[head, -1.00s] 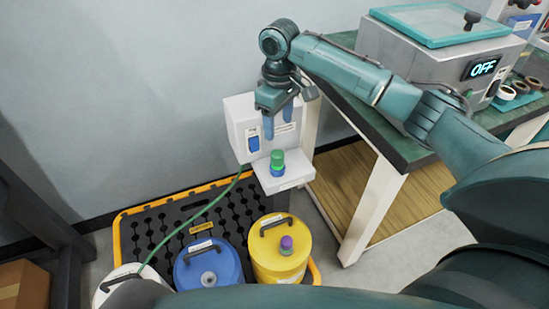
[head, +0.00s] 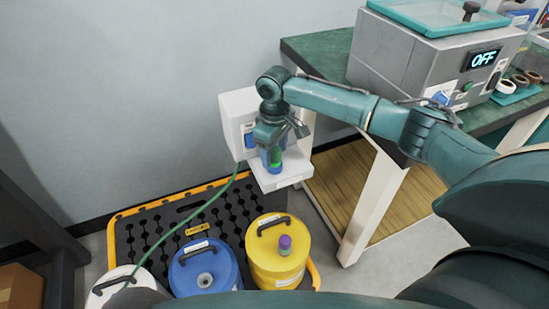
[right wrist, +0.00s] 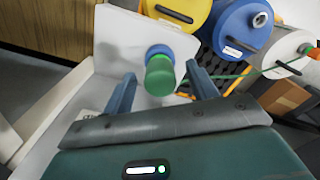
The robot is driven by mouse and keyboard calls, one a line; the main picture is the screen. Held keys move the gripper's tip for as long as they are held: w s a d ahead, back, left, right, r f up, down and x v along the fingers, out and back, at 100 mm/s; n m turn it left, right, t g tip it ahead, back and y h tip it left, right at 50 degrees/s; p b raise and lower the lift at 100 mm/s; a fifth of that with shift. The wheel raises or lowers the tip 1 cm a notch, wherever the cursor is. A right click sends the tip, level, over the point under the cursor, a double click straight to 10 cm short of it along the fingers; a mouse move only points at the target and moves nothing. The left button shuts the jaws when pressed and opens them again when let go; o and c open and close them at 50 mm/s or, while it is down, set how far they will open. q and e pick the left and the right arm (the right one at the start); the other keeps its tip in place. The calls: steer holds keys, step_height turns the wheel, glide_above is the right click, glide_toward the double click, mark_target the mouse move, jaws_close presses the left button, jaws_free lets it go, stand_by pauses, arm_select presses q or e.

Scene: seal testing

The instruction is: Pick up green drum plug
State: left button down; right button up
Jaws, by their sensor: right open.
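The green drum plug (head: 276,156), a small green cylinder with a blue part at one end, stands on the white shelf (head: 291,177) of a wall-mounted box. In the right wrist view the green plug (right wrist: 160,78) lies between the fingers, its blue part (right wrist: 158,52) beyond it. My right gripper (head: 273,158) is open and lowered around the plug; in the right wrist view its two blue fingers (right wrist: 160,82) stand on either side with visible gaps. The head view partly hides the plug behind the fingers. My left gripper is not in view.
A yellow drum (head: 265,262) with a purple plug (head: 285,243), a blue drum (head: 222,258) and a white drum (head: 105,279) stand on a black pallet (head: 150,225) below. A green hose (head: 198,213) runs up to the box. A green-topped bench (head: 312,50) stands right.

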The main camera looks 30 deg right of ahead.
steer(key=shift+r, duration=0.1)
steer(key=c, duration=1.1)
